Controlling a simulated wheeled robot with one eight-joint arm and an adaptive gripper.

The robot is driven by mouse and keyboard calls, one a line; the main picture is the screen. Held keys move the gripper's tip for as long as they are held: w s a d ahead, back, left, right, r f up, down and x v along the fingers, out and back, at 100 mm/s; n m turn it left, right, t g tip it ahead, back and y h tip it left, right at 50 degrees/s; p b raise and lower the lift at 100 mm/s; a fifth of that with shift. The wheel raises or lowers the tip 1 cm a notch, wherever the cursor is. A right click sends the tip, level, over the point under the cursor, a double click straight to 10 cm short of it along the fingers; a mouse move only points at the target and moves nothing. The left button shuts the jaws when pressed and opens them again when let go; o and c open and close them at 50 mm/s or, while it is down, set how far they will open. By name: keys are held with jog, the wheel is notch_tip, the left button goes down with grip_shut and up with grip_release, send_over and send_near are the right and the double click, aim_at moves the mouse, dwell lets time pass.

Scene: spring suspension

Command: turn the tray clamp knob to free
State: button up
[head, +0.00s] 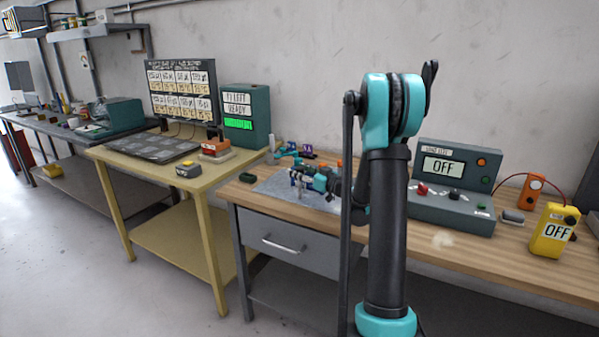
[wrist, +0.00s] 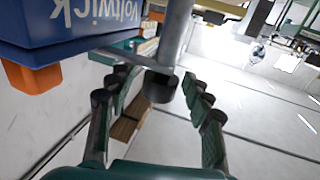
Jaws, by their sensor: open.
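In the wrist view my gripper (wrist: 157,80) is open, with a dark green finger on each side. A grey post with a dark round end (wrist: 160,87) shows between the fingers, and I see gaps on both sides of it. I cannot tell for sure whether this is the tray clamp knob. In the head view my gripper (head: 312,182) is low over a grey tray or mat (head: 268,187) on the wooden bench. My arm hides part of that area, and no clamp knob can be made out there.
A blue box marked "Voltwick" (wrist: 80,22) with an orange foot (wrist: 30,77) is close at the upper left of the wrist view. A yellow table (head: 215,178) stands to the left.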

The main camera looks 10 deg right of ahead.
grip_shut()
dwell(0.3)
jog(key=shift+w+d+n+g+y, duration=0.1)
jog(key=shift+n+g+y, duration=0.9)
jog(key=shift+g+y, duration=0.1)
jog(key=shift+n+g+y, duration=1.1)
jog(key=shift+n+g, duration=0.2)
jog(key=shift+g, duration=0.4)
grip_release()
